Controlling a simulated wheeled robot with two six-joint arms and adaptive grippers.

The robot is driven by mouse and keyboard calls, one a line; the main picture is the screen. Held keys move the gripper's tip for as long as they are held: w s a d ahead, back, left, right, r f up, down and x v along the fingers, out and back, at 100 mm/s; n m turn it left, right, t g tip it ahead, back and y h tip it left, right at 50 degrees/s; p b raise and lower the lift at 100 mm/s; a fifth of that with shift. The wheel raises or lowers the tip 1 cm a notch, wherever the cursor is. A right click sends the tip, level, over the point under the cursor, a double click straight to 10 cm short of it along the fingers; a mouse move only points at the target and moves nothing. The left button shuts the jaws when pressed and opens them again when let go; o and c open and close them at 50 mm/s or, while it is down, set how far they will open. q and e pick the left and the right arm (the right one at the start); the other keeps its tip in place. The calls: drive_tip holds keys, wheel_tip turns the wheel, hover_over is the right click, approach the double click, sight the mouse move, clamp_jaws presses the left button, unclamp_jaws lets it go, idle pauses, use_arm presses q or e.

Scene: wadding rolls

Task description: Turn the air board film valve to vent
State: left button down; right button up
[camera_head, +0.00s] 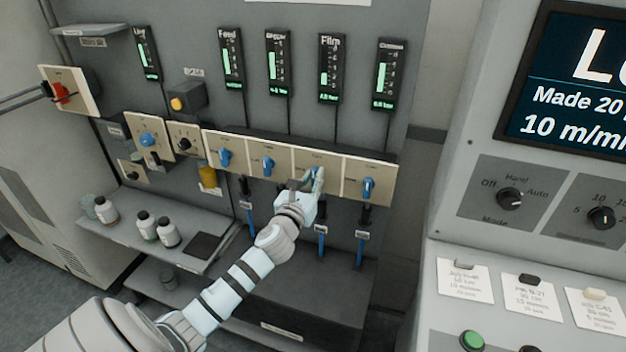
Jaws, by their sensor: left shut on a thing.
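The air board is a grey panel with a row of blue valves on beige plates. The film gauge (331,68) is labelled "Film" and hangs above the third plate (300,158). My left gripper (317,180) is at that third plate and is shut on the film valve's handle. The fingers and hand hide most of this handle, so I cannot tell which way it points. My right gripper is not in view.
Blue valves (225,159), (267,166) and (369,188) flank the film valve closely. A shelf (135,238) with several bottles is at lower left. A console with a screen (575,85) and knobs stands at right.

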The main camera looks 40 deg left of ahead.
use_arm(q)
drive_tip(key=shift+n, duration=0.3)
drive_tip(key=n, duration=0.3)
drive_tip(key=shift+a+n+p, duration=0.1)
drive_tip(key=shift+n+p, duration=0.25)
drive_tip(key=shift+n, duration=0.05)
drive_tip(key=n, duration=0.5)
drive_tip(key=shift+a+f, duration=0.1)
drive_tip(key=shift+f, duration=0.05)
drive_tip(key=n+b, duration=0.1)
drive_tip(key=n, duration=0.4)
drive_tip(key=shift+s+f, duration=0.1)
drive_tip(key=shift+n+b, duration=0.45)
drive_tip(key=shift+n, duration=1.15)
drive_tip(key=c, duration=1.6)
unclamp_jaws()
drive_tip(key=shift+o, duration=0.2)
drive_tip(key=shift+f, duration=0.1)
